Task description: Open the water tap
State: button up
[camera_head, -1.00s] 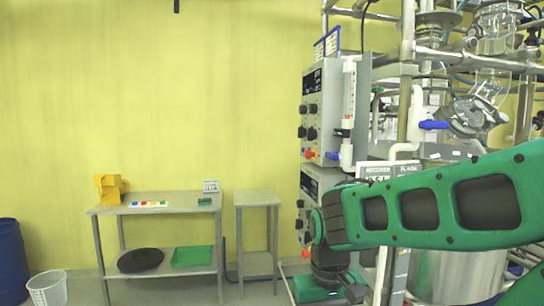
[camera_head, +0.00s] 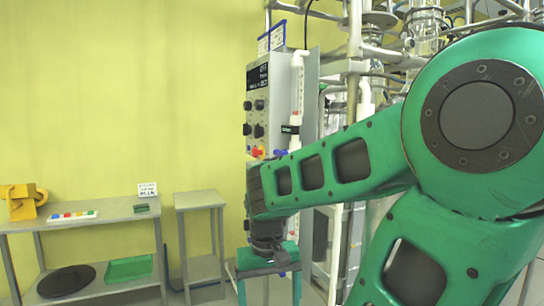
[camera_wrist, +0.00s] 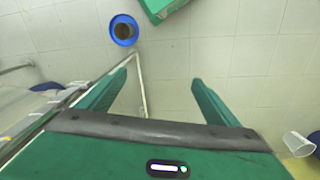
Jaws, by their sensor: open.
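My gripper (camera_head: 268,284) hangs at the end of my arm in the head view, below and left of the reactor frame. In the wrist view my gripper (camera_wrist: 163,72) points at the tiled floor, its two green fingers spread with nothing between them. A small blue handle (camera_head: 281,152) shows beside the white pipe at the instrument panel, above my gripper and partly behind my arm. I cannot tell whether it is the water tap. Another blue piece (camera_wrist: 47,86) shows at the left of the wrist view, beside a pale edge. My arm hides much of the pipework.
The instrument panel (camera_head: 258,112) and metal frame (camera_head: 355,40) stand close to my arm. A small table (camera_head: 198,200) and a longer table (camera_head: 100,222) stand left. The wrist view shows a blue ring-shaped object (camera_wrist: 123,30), a green object (camera_wrist: 160,8) and a white container (camera_wrist: 298,143).

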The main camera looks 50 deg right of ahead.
jog(key=w+d+r+m+g+h, duration=0.1)
jog(key=w+d+r+m+h, duration=0.15)
jog(key=w+d, duration=0.45)
jog(key=w+d+r+m+g+h, duration=0.15)
jog(key=d+m, duration=0.25)
jog(key=d, duration=0.7)
jog(key=m+g+h, duration=0.6)
jog(key=m+h, duration=0.3)
jog(key=h, duration=0.2)
send_near(277, 153)
jog(key=x, duration=0.9)
jog(key=shift+s+r, duration=0.1)
jog(key=shift+s, duration=0.1)
jog(key=c, duration=1.1)
